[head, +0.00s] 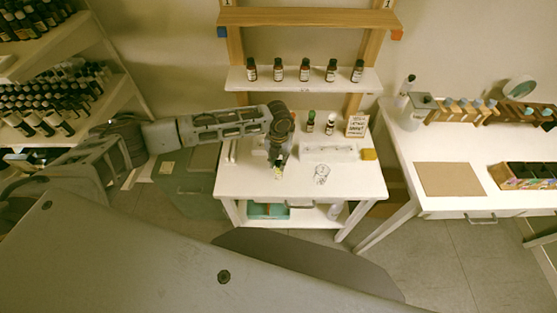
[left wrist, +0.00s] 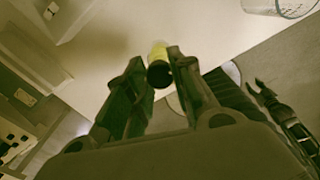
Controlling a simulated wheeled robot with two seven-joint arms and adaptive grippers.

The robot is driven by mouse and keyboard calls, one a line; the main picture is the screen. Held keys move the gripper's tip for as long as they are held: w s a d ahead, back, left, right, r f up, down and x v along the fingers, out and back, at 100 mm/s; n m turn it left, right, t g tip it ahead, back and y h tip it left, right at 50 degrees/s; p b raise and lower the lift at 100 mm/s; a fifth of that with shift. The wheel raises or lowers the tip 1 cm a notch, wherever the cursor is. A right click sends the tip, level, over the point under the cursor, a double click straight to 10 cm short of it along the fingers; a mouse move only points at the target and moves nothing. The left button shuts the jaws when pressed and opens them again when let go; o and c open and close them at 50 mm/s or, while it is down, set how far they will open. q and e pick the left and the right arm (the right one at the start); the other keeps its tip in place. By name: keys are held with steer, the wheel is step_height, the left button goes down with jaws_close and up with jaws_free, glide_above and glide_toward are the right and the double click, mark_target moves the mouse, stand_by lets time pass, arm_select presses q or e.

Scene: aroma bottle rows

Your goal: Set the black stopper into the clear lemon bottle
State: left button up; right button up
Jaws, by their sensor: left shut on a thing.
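My left gripper (head: 278,163) points down over the front left part of the white table. It is shut on the black stopper (left wrist: 159,75), whose dark round end shows between the fingertips in the left wrist view. A yellow part (left wrist: 158,50) shows just beyond the stopper, and a small yellow-green patch (head: 277,174) shows under the gripper in the head view. This may be the lemon bottle's label; I cannot tell whether stopper and bottle touch. A dark jawed shape at the right of the left wrist view looks like my right gripper (left wrist: 268,95); its state is unclear.
A clear patterned object (head: 322,173) stands right of my left gripper on the white table (head: 245,184). Behind are a white tray (head: 328,153), small bottles (head: 311,121), a sign (head: 356,126) and a yellow block (head: 369,154). A shelf (head: 290,80) of dark bottles rises above.

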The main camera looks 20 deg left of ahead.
mark_target(279, 163)
arm_select(q)
steer(key=shift+f, duration=0.5)
steer(key=o, duration=1)
steer(key=shift+r, duration=6.05)
steer(key=shift+d+f, duration=0.1)
steer(key=shift+d, duration=0.05)
